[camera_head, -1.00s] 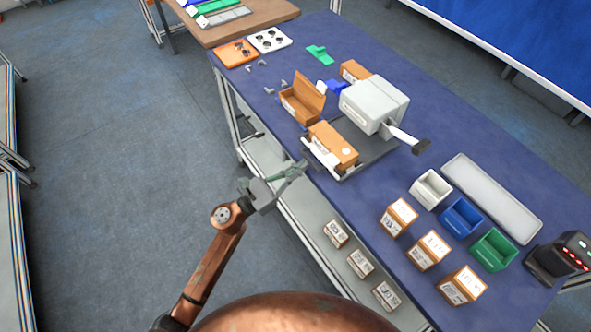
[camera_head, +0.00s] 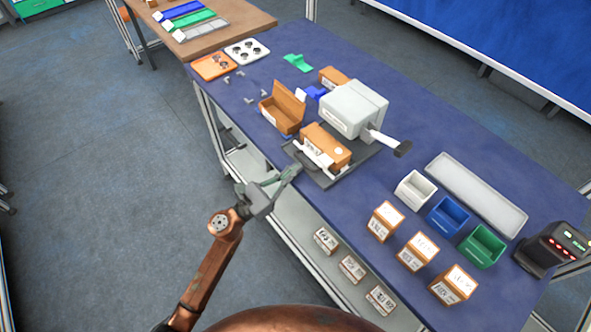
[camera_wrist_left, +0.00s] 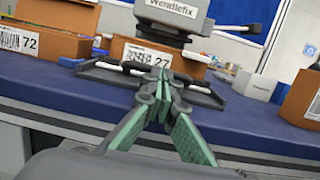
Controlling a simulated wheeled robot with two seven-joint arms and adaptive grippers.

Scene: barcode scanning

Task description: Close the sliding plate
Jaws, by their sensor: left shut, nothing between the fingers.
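The grey-white press (camera_head: 352,108) stands on a dark base with a side lever; it shows in the left wrist view marked "Wendlefix" (camera_wrist_left: 185,10). In front of it a dark sliding plate (camera_wrist_left: 106,74) with light bars carries a closed brown box (camera_head: 326,146), labelled 27 in the left wrist view (camera_wrist_left: 138,52). My left gripper (camera_head: 295,170) is at the front edge of the plate, its green-padded fingers shut and empty. In the left wrist view the fingertips (camera_wrist_left: 162,76) overlap the plate's front; contact is hard to tell. My right gripper is out of view.
An open brown box (camera_head: 284,108) stands left of the press. White, blue and green bins (camera_head: 448,214), several small boxes (camera_head: 420,250), a long grey tray (camera_head: 476,194) and a scanner device (camera_head: 552,248) are to the right. The table's front edge lies beneath my arm.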

